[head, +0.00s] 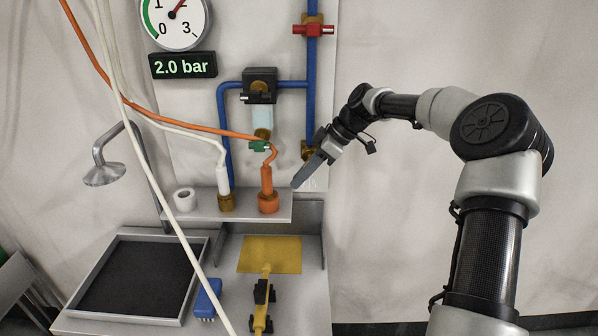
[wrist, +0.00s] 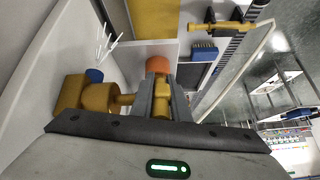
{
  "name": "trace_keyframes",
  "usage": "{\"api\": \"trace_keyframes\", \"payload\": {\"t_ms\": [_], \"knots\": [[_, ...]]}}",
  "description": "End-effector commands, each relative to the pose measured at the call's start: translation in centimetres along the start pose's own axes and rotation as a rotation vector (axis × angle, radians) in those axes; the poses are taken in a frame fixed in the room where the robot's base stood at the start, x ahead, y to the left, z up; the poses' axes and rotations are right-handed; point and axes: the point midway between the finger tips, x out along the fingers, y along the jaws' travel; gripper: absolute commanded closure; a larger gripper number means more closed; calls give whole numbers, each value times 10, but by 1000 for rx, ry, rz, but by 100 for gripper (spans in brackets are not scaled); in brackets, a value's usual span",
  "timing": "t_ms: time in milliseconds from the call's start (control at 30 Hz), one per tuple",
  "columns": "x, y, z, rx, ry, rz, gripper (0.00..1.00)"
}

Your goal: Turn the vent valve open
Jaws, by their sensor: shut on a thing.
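The vent valve (head: 307,150) is a brass fitting at the lower end of the blue pipe on the wall panel. My gripper (head: 297,183) reaches in from the right and covers part of it. In the wrist view the brass valve body (wrist: 70,95) is left of my fingers, with a stem toward them. My gripper (wrist: 159,68) is shut on the valve's yellow brass handle (wrist: 162,94), which sits between the fingers. Thin white streaks (wrist: 105,42) show beside the valve body. How far the handle is turned is hard to tell.
A round gauge (head: 176,14) and a display (head: 183,65) reading 2.0 bar are above. A red-handled valve (head: 313,30) is higher on the pipe. An orange hose connector (head: 267,190) and white connector (head: 224,181) stand on the shelf close by. The wall right of the panel is clear.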

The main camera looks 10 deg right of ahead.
Motion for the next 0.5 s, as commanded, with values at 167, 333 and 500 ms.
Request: {"api": "trace_keyframes", "payload": {"t_ms": [167, 333, 500], "knots": [[-3, 0, 2, -5, -168, 34, 100], [-3, 2, 7, -4, -307, 61, 100], [-4, 3, 12, -4, -420, 84, 100]]}}
